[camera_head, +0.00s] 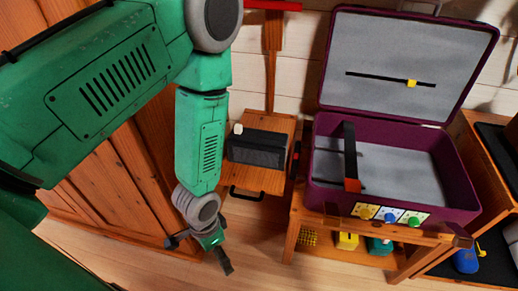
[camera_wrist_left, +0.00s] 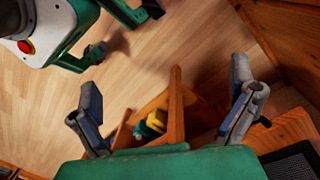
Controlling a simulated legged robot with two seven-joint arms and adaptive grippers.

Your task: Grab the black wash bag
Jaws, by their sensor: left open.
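The black wash bag (camera_head: 257,148) is a dark, boxy bag on a small wooden chair, left of the suitcase. Part of a dark mesh-like surface, probably the bag, shows at the lower right corner of the left wrist view (camera_wrist_left: 292,164). My left gripper (camera_head: 199,256) hangs in front of the chair, lower and nearer than the bag and apart from it. In the left wrist view (camera_wrist_left: 165,85) its two fingers are spread with nothing between them. My right gripper is in neither view.
An open purple suitcase (camera_head: 465,205) lies on a wooden stand (camera_head: 300,228) right of the chair (camera_head: 262,180). A black handle (camera_head: 246,194) sticks out at the chair's front. Yellow (camera_head: 346,241) and teal (camera_head: 379,246) items lie under the suitcase. A wooden cabinet (camera_head: 110,185) stands left.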

